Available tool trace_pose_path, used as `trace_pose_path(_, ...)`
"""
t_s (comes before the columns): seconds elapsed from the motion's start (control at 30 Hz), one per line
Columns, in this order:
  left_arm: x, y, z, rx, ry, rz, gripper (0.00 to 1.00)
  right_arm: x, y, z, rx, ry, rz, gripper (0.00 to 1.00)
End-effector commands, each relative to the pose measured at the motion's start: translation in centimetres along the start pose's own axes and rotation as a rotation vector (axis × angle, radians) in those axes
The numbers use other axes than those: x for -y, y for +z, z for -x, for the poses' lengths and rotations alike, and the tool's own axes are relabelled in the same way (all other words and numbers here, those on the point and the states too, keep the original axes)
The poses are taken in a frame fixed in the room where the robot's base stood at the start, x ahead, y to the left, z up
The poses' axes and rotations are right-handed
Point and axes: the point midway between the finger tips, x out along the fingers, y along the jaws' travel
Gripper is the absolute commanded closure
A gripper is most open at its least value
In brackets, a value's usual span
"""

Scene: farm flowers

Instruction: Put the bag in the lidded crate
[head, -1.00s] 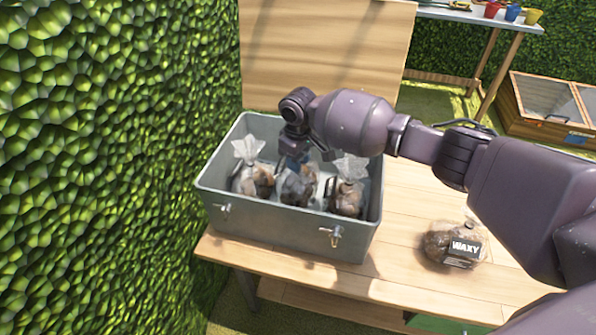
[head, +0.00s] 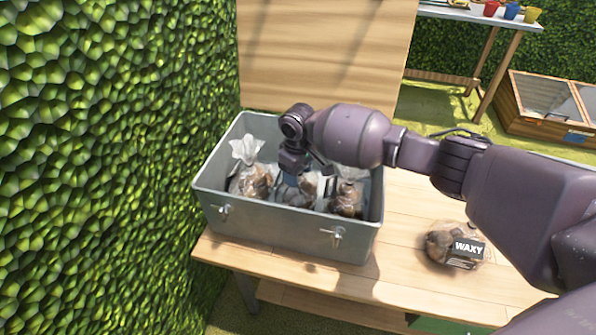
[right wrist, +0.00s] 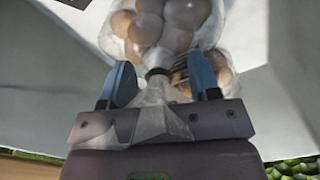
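The grey crate (head: 275,232) stands open on the wooden bench, with latches on its front. Three clear bags of brown potatoes are inside: a left bag (head: 250,182), a middle bag (head: 297,196) and a right bag (head: 347,200). My right gripper (head: 290,180) is down in the crate over the middle bag. In the right wrist view, the blue fingers (right wrist: 158,84) stand apart on either side of the tied neck of a bag (right wrist: 162,32), with gaps showing beside the neck. My left gripper is not in view.
Another potato bag (head: 455,244), labelled WAXY, lies on the bench (head: 330,280) right of the crate. A leafy hedge (head: 100,170) is close on the left. An upright wooden panel (head: 320,60) rises behind the crate. My right arm spans the bench's right side.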

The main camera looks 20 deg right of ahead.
Motion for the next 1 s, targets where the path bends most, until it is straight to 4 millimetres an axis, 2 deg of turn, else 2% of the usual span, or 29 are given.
trace_pose_path(0.27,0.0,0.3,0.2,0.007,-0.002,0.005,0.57,0.0,0.0,0.5,-0.001,0.001,0.0,0.44)
trace_pose_path(0.37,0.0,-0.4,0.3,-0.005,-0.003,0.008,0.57,0.0,-0.1,1.8,-0.004,0.002,0.0,0.44)
trace_pose_path(0.7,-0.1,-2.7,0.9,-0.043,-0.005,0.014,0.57,-0.1,-0.1,8.4,-0.006,0.003,0.0,0.44)
trace_pose_path(1.0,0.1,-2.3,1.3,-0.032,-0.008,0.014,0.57,0.0,0.0,11.9,-0.001,0.0,-0.001,0.44)
